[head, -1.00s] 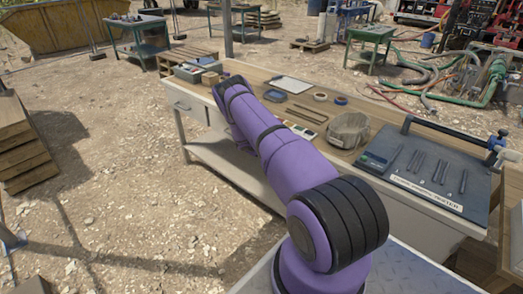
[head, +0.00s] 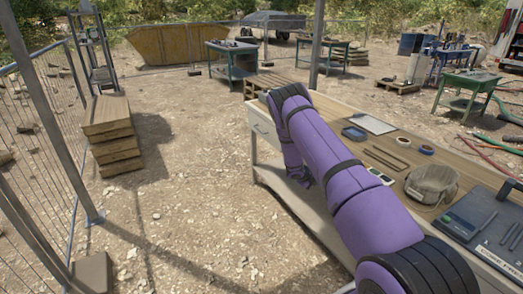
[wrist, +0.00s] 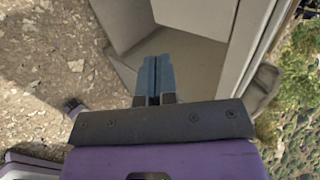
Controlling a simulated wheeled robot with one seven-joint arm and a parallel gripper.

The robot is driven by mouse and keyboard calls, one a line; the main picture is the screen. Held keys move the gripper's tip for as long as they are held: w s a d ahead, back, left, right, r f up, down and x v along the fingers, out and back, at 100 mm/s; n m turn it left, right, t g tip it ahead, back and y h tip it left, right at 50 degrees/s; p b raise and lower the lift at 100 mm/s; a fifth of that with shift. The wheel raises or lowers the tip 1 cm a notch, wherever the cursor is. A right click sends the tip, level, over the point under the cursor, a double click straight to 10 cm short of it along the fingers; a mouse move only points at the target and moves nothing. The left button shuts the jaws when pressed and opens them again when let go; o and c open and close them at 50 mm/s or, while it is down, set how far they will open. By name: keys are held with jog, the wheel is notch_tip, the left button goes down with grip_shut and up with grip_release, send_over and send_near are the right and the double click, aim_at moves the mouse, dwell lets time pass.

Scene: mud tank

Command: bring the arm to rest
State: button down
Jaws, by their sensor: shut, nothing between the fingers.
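My purple arm stretches in the head view from the lower right up to the left end of the workbench (head: 300,215), where it bends downward. Its gripper is hidden in the head view. In the wrist view my gripper (wrist: 154,82) shows with its two blue fingers together and nothing between them. Beyond the fingers are a grey panel (wrist: 195,60) and pale bench parts, with stony ground at the left. I cannot tell how far the fingers are from the panel.
Stacked timber (head: 113,135) and a mesh fence (head: 40,130) stand at the left. The gravel between fence and bench is clear.

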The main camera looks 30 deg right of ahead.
jog(key=s+a+r+m+y, duration=0.1)
jog(key=s+a+r+m, duration=0.35)
jog(key=r, duration=0.85)
jog(key=s+a+r+m+t+y, duration=0.1)
jog(key=a+r+m, duration=0.65)
jog(key=r, duration=0.65)
jog(key=s+a+r+m+y, duration=0.15)
jog(key=a+r+m, duration=0.25)
jog(key=r+m, duration=0.65)
jog(key=s+a+r+m+t+y, duration=0.1)
jog(key=s+a+r, duration=0.2)
jog(key=s+r, duration=0.15)
jog(key=s+a+r+m, duration=0.1)
jog(key=s+a+r, duration=0.25)
jog(key=r, duration=0.25)
jog(key=s+a+r+m+t+y, duration=0.1)
jog(key=s+a+m, duration=0.5)
jog(key=s, duration=0.7)
jog(key=s+a+r+m+t+y, duration=0.1)
jog(key=s+a+r+m+y, duration=0.3)
jog(key=s+a, duration=0.4)
jog(key=s+r+m, duration=0.1)
jog(key=s+m, duration=0.1)
jog(key=s, duration=0.3)
jog(key=shift+s+a+t, duration=0.15)
jog(key=shift+t, duration=0.25)
